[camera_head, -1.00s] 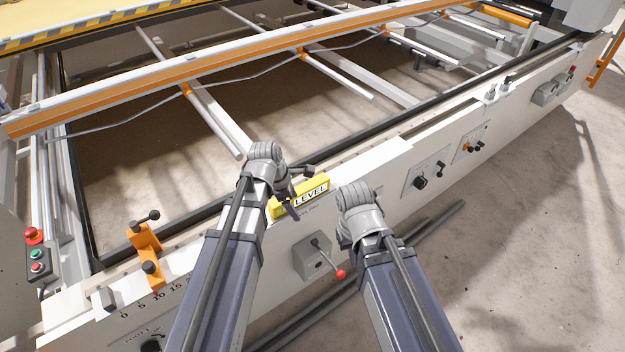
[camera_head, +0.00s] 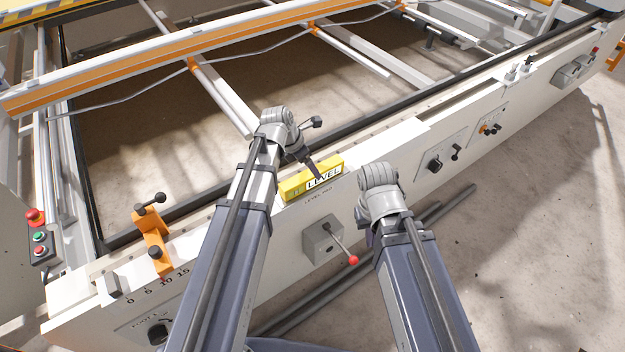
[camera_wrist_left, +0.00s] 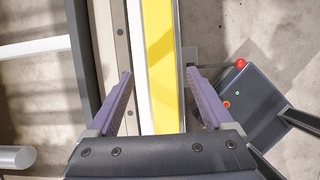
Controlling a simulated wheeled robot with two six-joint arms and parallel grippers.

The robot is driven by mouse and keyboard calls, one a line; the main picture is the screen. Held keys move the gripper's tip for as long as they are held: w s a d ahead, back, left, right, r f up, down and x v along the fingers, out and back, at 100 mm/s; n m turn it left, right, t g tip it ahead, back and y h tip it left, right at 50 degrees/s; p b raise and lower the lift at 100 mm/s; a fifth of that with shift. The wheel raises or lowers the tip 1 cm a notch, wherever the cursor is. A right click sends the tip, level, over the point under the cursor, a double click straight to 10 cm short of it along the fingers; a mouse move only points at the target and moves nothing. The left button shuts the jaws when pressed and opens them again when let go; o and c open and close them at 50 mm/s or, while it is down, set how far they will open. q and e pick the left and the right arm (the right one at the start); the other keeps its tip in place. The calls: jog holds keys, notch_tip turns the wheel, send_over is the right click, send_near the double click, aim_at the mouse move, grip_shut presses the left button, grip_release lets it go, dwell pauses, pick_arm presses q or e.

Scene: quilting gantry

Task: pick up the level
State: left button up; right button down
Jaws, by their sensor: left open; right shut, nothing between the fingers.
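The level (camera_head: 294,189) is a yellow block with a white LEVEL label, lying on the front rail's ledge. It shows as a long yellow strip in the left wrist view (camera_wrist_left: 160,50). My left gripper (camera_wrist_left: 160,74) is open, its two purple fingers on either side of the strip, with gaps between. In the head view one purple finger of the left gripper (camera_head: 315,168) shows at the level's back edge. My right gripper (camera_head: 362,215) is at the rail's front face, right of and below the level, shut and empty. Its fingers are mostly hidden behind my wrist.
A grey box with a red-knobbed lever (camera_head: 323,241) juts from the rail below the level. An orange clamp (camera_head: 152,242) stands on the rail at left. Knob panels (camera_head: 442,158) lie to the right. Open floor is at far right.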

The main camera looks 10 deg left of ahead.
aim_at(312, 175)
pick_arm(q)
jog(key=shift+f, duration=0.1)
jog(key=b+x, duration=0.4)
jog(key=shift+s+a+f+b, duration=0.15)
jog(key=shift+s+f+b, duration=0.2)
jog(key=shift+f, duration=0.05)
jog(key=shift+w+f, duration=0.15)
jog(key=shift+f, duration=0.1)
jog(key=shift+r, duration=0.1)
grip_shut()
